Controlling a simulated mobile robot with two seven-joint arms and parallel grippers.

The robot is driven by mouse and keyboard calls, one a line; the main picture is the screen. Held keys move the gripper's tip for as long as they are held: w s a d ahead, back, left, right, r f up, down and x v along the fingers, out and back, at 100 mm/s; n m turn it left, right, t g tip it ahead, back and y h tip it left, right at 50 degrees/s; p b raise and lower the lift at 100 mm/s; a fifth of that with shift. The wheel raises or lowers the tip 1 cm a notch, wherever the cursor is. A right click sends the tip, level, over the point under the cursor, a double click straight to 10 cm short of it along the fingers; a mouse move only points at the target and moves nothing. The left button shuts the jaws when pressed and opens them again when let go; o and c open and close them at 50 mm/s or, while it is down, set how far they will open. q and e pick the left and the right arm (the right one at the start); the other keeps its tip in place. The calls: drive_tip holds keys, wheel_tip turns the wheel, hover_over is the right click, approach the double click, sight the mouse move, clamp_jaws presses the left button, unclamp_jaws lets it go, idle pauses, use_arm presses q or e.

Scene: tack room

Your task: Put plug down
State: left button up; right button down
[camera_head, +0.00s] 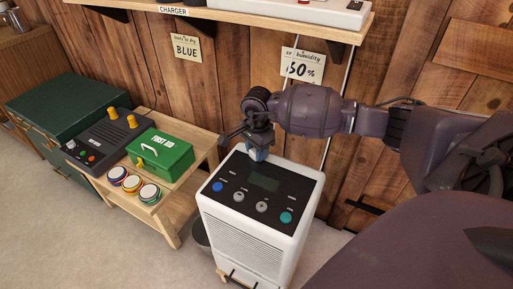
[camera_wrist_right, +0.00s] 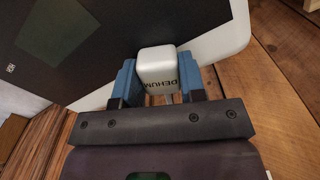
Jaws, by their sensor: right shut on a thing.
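The plug (camera_wrist_right: 157,66) is a small white block lettered "DEHUM". My right gripper (camera_head: 258,153) is shut on it, with a blue finger on each side in the right wrist view. In the head view the gripper is at the back edge of the white dehumidifier's top (camera_head: 245,233); I cannot tell whether the plug touches it. The plug itself is hidden by the gripper in the head view. The dehumidifier's dark panel (camera_wrist_right: 105,50) shows behind the plug in the wrist view. My left gripper is not in view.
A wooden bench (camera_head: 172,207) left of the dehumidifier holds a green first aid box (camera_head: 160,156), a dark control box (camera_head: 98,139) and several coloured round items. A shelf (camera_head: 230,15) marked "CHARGER" runs along the plank wall above. Pale floor is clear at front left.

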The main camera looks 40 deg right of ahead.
drive_tip(key=c, duration=0.7)
unclamp_jaws()
drive_tip(key=shift+r, duration=0.65)
wheel_tip(320, 180, up, 12)
drive_tip(key=p, duration=0.2)
